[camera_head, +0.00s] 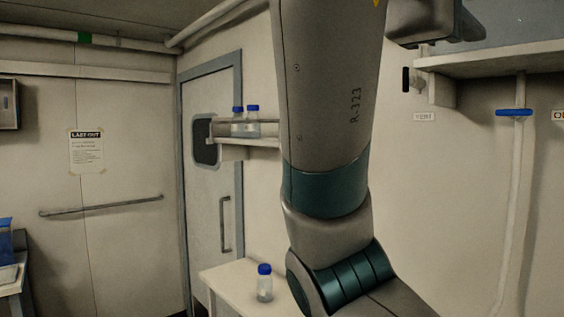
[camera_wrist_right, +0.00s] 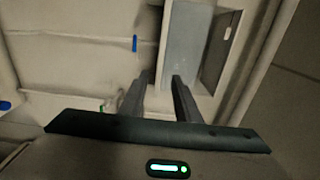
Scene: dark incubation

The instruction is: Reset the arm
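My own arm crosses the middle of the head view from the top, marked "R-323", and bends at a dark teal joint near the bottom. My left gripper is in neither view.
A blue-capped bottle (camera_head: 264,283) stands on a pale table (camera_head: 225,277) beside my arm. Two more blue-capped bottles (camera_head: 245,124) stand on a wall shelf (camera_head: 250,143). A door (camera_head: 212,200) is behind. A shelf (camera_head: 500,63) juts out at upper right.

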